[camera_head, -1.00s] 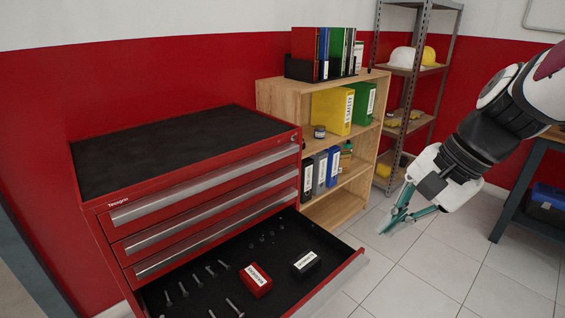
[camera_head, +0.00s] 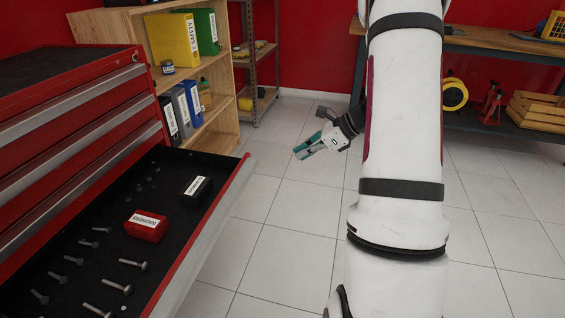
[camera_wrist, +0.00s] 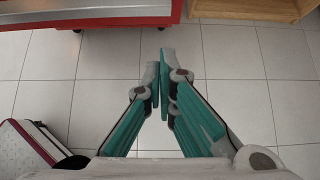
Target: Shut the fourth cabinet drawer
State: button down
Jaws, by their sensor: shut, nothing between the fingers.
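The red cabinet (camera_head: 75,115) stands at the left in the head view, with its upper drawers closed. The fourth drawer (camera_head: 200,247) is the lowest one showing and is pulled far out. It holds a red box (camera_head: 146,227), a black box (camera_head: 196,190) and several bolts (camera_head: 72,261). My gripper (camera_head: 301,152) is shut and empty, in free air to the right of the drawer front and apart from it. In the wrist view the teal fingers (camera_wrist: 163,90) meet at their tips, and a red cabinet edge (camera_wrist: 130,22) shows at the top left.
A wooden shelf (camera_head: 229,90) with binders stands behind the cabinet, and a metal rack (camera_head: 250,60) beyond it. A workbench (camera_head: 500,45) with a wooden crate (camera_head: 540,108) is at the right. Tiled floor (camera_head: 290,220) is clear beside the drawer.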

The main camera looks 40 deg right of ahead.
jog(key=w+a+r+b+x, duration=0.1)
jog(key=b+x, duration=0.3)
jog(key=x, duration=0.8)
jog(key=shift+w+r, duration=0.3)
jog(key=shift+r, duration=0.2)
jog(key=shift+w+a, duration=0.1)
jog(key=shift+a, duration=0.1)
